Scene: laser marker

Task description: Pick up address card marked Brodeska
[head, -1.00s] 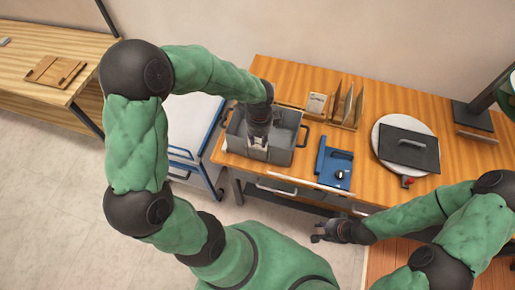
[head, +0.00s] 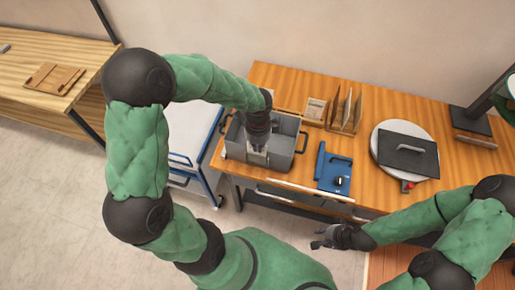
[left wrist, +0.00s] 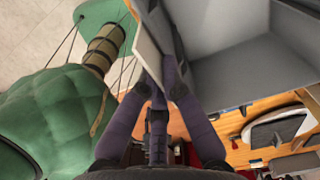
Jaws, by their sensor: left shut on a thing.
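My left gripper (head: 257,147) reaches down into the grey bin (head: 287,154) on the wooden bench. In the left wrist view the card (left wrist: 150,45) stands on edge between the fingers (left wrist: 162,75), beside the grey bin wall (left wrist: 240,75). No writing on the card can be read, so I cannot tell if it is marked Brodeska. My right gripper (head: 322,240) hangs in front of the bench, empty, with its fingers apart.
Right of the bin stand a small printed plaque (head: 315,109) and a wooden rack (head: 345,110) with upright plates. A blue device (head: 335,170) and a dark lid on a white round plate (head: 383,137) lie further right. A blue-framed cart (head: 190,135) stands left of the bench.

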